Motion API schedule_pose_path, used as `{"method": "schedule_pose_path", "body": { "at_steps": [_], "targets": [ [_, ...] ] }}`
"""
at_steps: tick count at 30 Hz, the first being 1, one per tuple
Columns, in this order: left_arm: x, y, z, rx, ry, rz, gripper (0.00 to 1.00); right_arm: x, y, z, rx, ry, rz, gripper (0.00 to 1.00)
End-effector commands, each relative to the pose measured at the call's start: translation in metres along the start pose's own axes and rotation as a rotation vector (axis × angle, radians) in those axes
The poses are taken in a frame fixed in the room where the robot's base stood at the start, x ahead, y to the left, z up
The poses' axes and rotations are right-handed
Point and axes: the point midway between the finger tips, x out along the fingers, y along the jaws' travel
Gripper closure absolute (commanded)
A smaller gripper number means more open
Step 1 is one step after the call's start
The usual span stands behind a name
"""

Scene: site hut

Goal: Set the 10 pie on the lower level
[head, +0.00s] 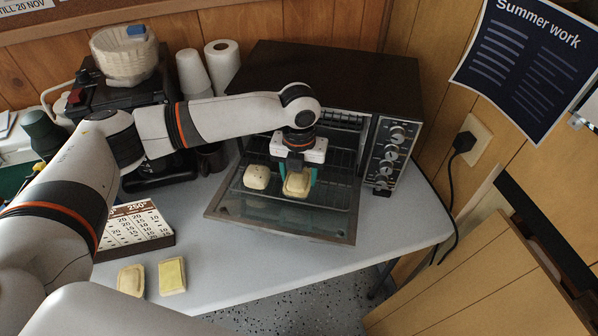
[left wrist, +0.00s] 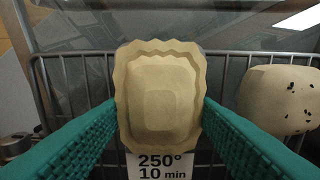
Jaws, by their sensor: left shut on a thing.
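My left gripper (head: 298,178) is shut on a pale, crimped-edge pie (head: 297,187) at the open front of the toaster oven (head: 330,75). In the left wrist view the held pie (left wrist: 160,95) sits between the teal fingers. A label reading "250° 10 min" (left wrist: 163,168) shows just below it. A second pie (head: 256,177) rests on the wire rack beside it; the left wrist view shows dark specks on this pie (left wrist: 278,100). I cannot tell whether the held pie touches the rack. My right gripper is not in view.
The oven's glass door (head: 280,222) is folded down over the counter (head: 270,265). Two more pies, one plain (head: 131,280) and one with a yellow top (head: 172,276), lie at the front left. A number card (head: 133,230) stands behind them. Cups (head: 193,75) stand left of the oven.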

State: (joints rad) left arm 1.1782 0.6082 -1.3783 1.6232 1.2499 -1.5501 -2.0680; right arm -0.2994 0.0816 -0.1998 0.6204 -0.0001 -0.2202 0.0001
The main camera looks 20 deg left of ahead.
Motion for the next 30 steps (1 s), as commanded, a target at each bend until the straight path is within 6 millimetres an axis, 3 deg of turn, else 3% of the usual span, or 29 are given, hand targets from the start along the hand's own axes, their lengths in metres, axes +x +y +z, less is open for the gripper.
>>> {"method": "schedule_pose_path", "body": {
  "at_steps": [10, 11, 14, 24, 30],
  "targets": [
    [0.003, 0.000, 0.000, 0.000, 0.000, 0.000, 0.71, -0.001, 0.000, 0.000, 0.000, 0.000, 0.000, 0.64],
    [0.002, 0.000, 0.000, 0.000, 0.000, 0.000, 0.41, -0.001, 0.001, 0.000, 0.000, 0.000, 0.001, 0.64],
    [0.002, 0.000, 0.000, 0.000, 0.000, 0.000, 0.25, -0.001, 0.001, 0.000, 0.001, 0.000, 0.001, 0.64],
    [0.000, 0.000, 0.000, 0.000, 0.002, 0.000, 0.24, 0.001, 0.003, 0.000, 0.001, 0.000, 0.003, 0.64],
    [-0.029, 0.000, -0.001, 0.001, 0.004, 0.002, 0.24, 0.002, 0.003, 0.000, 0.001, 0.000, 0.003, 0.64]
  ]
}}
